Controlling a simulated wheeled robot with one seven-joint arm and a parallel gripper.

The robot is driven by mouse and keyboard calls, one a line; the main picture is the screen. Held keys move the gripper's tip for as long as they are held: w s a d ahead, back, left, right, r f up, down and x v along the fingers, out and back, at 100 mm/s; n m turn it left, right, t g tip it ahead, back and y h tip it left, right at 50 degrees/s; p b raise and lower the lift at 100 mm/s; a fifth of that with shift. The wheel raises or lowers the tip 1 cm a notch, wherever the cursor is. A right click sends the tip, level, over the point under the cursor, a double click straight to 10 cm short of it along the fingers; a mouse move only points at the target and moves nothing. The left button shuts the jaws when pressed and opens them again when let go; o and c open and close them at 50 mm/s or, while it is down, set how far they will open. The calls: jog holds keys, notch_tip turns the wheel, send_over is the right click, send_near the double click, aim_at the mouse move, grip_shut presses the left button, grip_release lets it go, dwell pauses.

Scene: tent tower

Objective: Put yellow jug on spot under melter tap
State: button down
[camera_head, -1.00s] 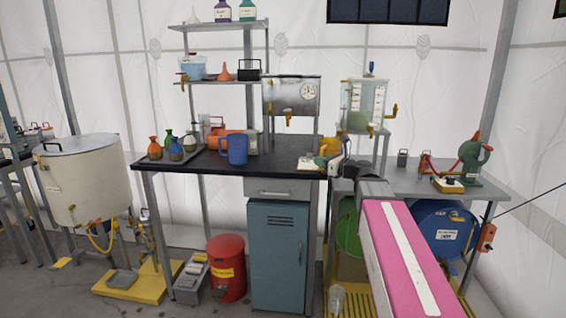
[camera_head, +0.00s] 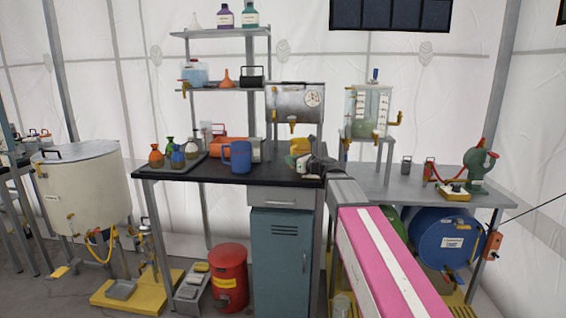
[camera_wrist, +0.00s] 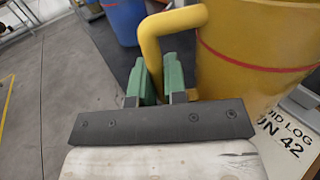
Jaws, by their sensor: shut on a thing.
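The yellow jug (camera_head: 300,145), with a red band, is at the right part of the black bench, just below and right of the melter tap (camera_head: 292,126) in the picture. My gripper (camera_wrist: 160,78) is shut on its handle, the green fingers on either side, with the jug (camera_wrist: 245,50) to the right in the wrist view. My gripper (camera_head: 314,164) also shows in the head view. The jug looks upright; I cannot tell whether its base touches the bench. The melter (camera_head: 293,100) is a metal box with a dial. The spot under its tap is not discernible.
A blue jug (camera_head: 237,157) stands left on the bench (camera_head: 215,173); it also shows in the wrist view (camera_wrist: 124,22). A tray of flasks (camera_head: 177,160) is further left. A log sheet (camera_wrist: 292,135) lies beside the yellow jug. A glass tank (camera_head: 368,108) stands at right.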

jog(key=x, duration=0.5)
jog(key=shift+d, duration=0.1)
jog(key=shift+f, duration=0.55)
jog(key=shift+s+f, duration=0.1)
jog(key=shift+f, duration=0.1)
jog(key=shift+f, duration=0.1)
jog(key=c, duration=1.2)
grip_release()
jog(key=shift+o, duration=0.2)
jog(key=shift+s+d, duration=0.1)
jog(key=shift+d, duration=0.05)
jog(key=v, duration=1.1)
jog(key=shift+s+d, duration=0.25)
